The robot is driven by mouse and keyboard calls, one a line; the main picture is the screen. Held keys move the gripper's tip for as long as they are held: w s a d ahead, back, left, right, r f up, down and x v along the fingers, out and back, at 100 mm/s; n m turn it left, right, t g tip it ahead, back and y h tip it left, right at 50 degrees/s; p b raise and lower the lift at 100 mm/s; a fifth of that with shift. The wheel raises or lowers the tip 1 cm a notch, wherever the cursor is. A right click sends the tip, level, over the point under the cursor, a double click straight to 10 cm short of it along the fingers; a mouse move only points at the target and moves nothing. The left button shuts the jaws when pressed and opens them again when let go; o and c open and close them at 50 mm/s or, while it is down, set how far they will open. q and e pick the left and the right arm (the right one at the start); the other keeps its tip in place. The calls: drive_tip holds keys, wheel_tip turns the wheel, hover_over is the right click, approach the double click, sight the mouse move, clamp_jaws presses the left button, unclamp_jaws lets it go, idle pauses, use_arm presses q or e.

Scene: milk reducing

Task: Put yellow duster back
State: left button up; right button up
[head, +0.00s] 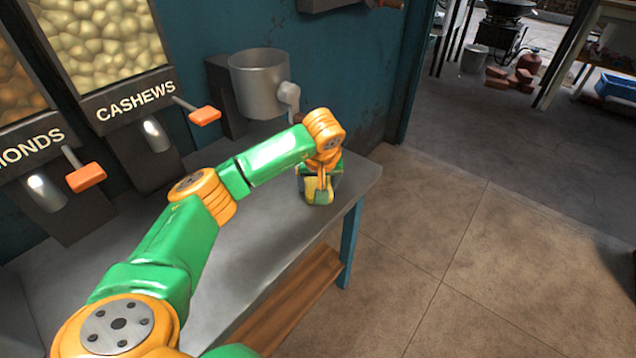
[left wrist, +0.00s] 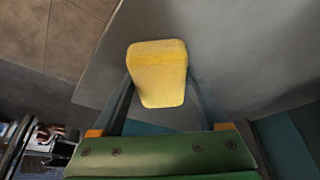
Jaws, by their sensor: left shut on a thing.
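The yellow duster (left wrist: 157,75) is a block with a yellow top, held between the fingers of my left gripper in the left wrist view. In the head view the duster (head: 318,193) is at the far right end of the grey table (head: 250,235), partly covered by the gripper. My left gripper (head: 323,182) points down there and is shut on the duster. I cannot tell whether the duster touches the tabletop. My right gripper is in neither view.
Cashew (head: 145,125) and almond dispensers with orange handles line the wall at left. The table's right edge is close to the gripper. Open floor (head: 470,240) lies to the right.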

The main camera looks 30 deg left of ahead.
use_arm(q)
drive_tip(key=shift+f, duration=0.1)
drive_tip(key=o, duration=1.1)
drive_tip(key=shift+r, duration=0.2)
drive_tip(key=p+v, duration=0.1)
drive_tip(key=v, duration=1.1)
